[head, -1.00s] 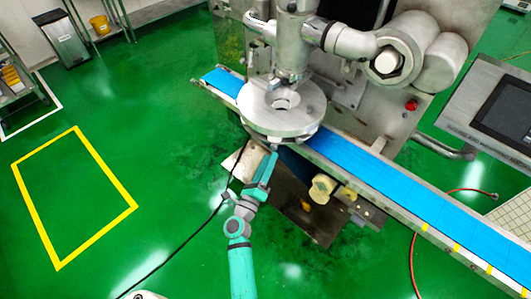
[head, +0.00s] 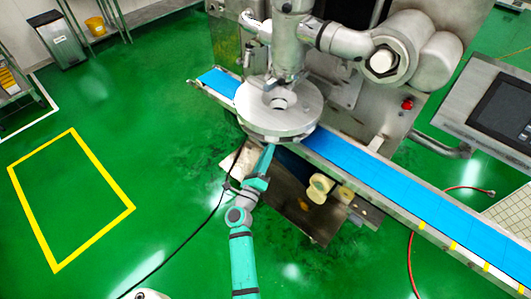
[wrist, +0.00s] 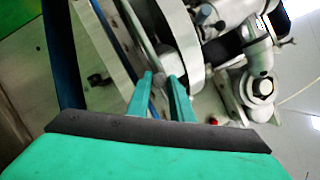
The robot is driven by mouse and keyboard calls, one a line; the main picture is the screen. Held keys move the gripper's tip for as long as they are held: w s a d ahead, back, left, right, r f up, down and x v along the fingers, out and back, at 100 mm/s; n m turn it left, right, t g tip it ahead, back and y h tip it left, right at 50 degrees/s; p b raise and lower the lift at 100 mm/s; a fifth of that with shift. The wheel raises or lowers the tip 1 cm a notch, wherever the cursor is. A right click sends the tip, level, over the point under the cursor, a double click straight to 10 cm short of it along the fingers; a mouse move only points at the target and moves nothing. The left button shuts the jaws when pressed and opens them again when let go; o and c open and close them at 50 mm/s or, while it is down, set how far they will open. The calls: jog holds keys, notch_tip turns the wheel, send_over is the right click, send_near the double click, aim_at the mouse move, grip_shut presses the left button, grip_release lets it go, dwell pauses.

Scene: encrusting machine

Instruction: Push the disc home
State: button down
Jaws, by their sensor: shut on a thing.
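The disc (head: 252,121) is a thick, round, grey metal plate with a central hole. It lies level under the machine's vertical head, over the blue belt. My gripper (head: 269,149) is at the disc's near edge, reaching up from below in the head view. In the wrist view the gripper's two teal fingers (wrist: 161,82) are close together, with a narrow gap, at the disc's curved rim (wrist: 180,35). The gripper appears shut on the disc's near side; the exact contact is small and partly hidden. The disc's underside and seat are hidden in the head view.
The blue conveyor belt (head: 375,172) runs from upper left to lower right past the disc. The machine's nozzle head (head: 288,45) stands close above it. A control panel (head: 493,108) is at right. A black cable (head: 187,238) crosses the floor. Open green floor lies left.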

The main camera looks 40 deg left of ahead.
jog(key=w, duration=0.3)
jog(key=w+d, duration=0.1)
jog(key=w, duration=0.1)
jog(key=shift+f, duration=0.15)
jog(key=c, duration=1.6)
grip_release()
jog(key=shift+o, duration=0.2)
jog(key=shift+s+a, duration=0.1)
jog(key=shift+a, duration=0.05)
jog(key=shift+s, duration=0.1)
jog(key=v, duration=1)
jog(key=shift+s, duration=0.3)
